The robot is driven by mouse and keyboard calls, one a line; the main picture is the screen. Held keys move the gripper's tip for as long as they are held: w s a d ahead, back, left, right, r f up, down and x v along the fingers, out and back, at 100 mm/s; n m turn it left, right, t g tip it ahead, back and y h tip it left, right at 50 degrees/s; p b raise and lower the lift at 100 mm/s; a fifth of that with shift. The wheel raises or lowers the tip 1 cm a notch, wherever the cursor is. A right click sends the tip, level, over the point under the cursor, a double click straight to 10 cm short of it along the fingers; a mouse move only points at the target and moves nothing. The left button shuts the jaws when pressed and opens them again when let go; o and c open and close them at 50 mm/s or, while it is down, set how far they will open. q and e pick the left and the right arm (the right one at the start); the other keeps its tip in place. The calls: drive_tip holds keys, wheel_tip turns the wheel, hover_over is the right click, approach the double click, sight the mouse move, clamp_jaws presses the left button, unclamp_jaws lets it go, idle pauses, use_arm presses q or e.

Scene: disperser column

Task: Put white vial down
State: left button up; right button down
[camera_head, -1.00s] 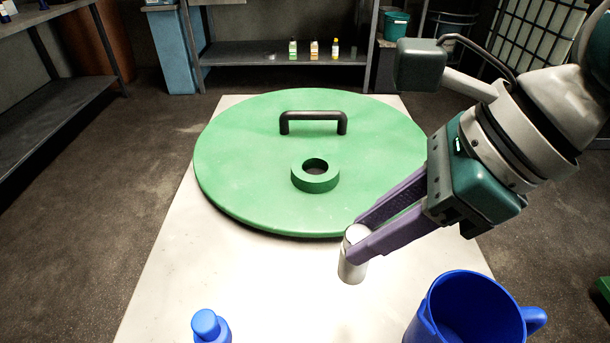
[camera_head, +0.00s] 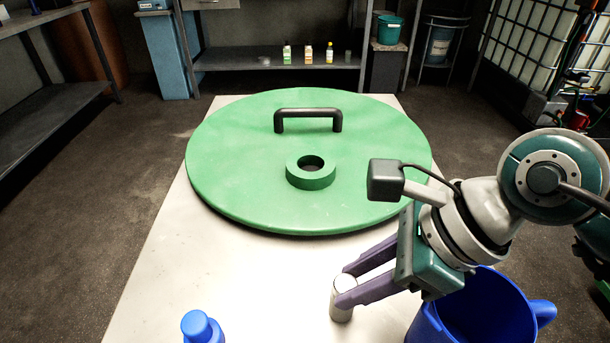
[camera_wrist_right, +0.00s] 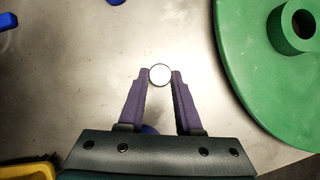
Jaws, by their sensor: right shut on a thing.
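The white vial (camera_head: 341,312) is upright between the purple fingers of my right gripper (camera_head: 347,285), in front of the green lid in the head view. The right gripper is shut on it near its top. In the right wrist view the vial's round white top (camera_wrist_right: 160,75) shows between the fingertips (camera_wrist_right: 160,77). The vial's base is at or very near the pale table (camera_head: 165,275); I cannot tell whether it touches. My left gripper is not in view.
A large green round lid (camera_head: 235,160) with a black handle (camera_head: 308,113) and a ring lies on the table behind the vial. A blue bottle (camera_head: 203,328) stands at the front left, a blue jug (camera_head: 480,310) at the front right.

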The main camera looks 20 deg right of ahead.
drive_tip(key=c, duration=0.6)
unclamp_jaws()
